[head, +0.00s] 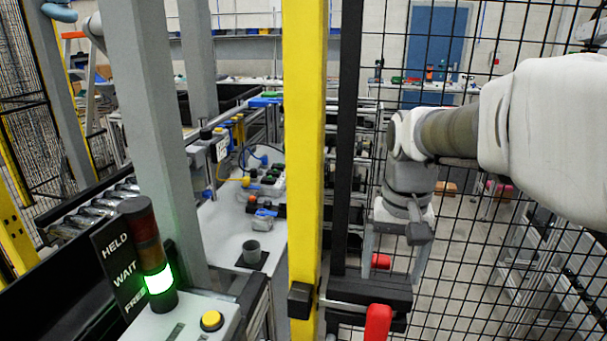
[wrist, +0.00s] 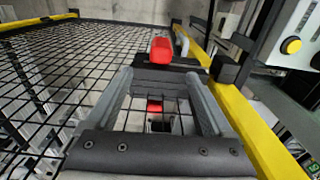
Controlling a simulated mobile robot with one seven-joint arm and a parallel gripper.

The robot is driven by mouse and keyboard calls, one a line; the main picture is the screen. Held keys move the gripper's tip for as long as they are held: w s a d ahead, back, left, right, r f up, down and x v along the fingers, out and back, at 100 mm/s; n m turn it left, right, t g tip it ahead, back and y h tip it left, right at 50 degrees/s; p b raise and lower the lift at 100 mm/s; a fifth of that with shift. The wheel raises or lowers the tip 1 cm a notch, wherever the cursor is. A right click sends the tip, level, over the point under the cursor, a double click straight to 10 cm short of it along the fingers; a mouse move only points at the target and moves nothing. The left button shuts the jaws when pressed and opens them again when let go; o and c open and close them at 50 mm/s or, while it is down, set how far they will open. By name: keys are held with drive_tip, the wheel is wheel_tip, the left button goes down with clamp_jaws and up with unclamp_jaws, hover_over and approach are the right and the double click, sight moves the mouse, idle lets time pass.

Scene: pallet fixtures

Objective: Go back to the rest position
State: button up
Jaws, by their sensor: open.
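My arm reaches in from the right in the head view. My gripper (head: 392,274) points down in front of the black mesh fence, its two grey fingers apart with nothing held between them. The gripper also shows in the wrist view (wrist: 162,85), with the fingers spread. A black latch block (head: 385,293) with a red handle (head: 378,323) is just past the fingertips, on the yellow post (head: 303,150). In the wrist view the red handle (wrist: 161,50) stands beyond the fingertips; I cannot tell whether they touch the block.
The mesh fence (head: 455,250) fills the right side. A signal tower (head: 158,278) glows green beside a HELD/WAIT/FREE sign (head: 122,268), with a yellow button (head: 211,320) nearby. Another red piece (head: 381,261) shows between the fingers.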

drive_tip(key=s+a+r+n+t, duration=0.1)
drive_tip(key=s+a+n+t, duration=0.2)
drive_tip(key=s, duration=0.8)
drive_tip(key=shift+s+a+t, duration=0.3)
drive_tip(key=shift+a+t, duration=0.35)
drive_tip(key=shift+t, duration=0.45)
drive_tip(key=shift+d, duration=0.15)
